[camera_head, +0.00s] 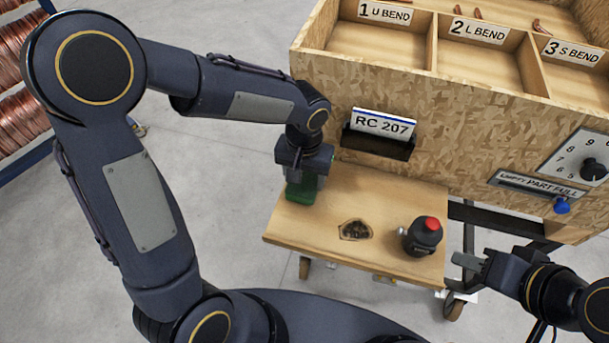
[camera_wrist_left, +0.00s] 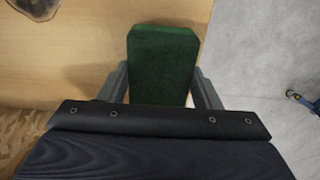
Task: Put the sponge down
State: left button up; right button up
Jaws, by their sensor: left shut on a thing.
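The green sponge (camera_head: 303,189) is at the left edge of the wooden shelf (camera_head: 385,193), beneath my left gripper (camera_head: 303,172). My left gripper is shut on the sponge. In the left wrist view the sponge (camera_wrist_left: 161,65) sits between the two fingers (camera_wrist_left: 160,88), with wood on its left and grey floor on its right. I cannot tell whether its underside touches the shelf. My right gripper (camera_head: 468,262) is at the lower right, beside the shelf's right edge, and holds nothing I can see; its finger gap is unclear.
Behind rises a chipboard cabinet (camera_head: 440,110) with labelled bins, an RC 207 card holder (camera_head: 380,135) and a dial (camera_head: 590,168).

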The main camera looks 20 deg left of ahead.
pick_arm(q)
jog(key=shift+f, duration=0.35)
jog(key=shift+f, duration=0.15)
jog(key=o, duration=0.9)
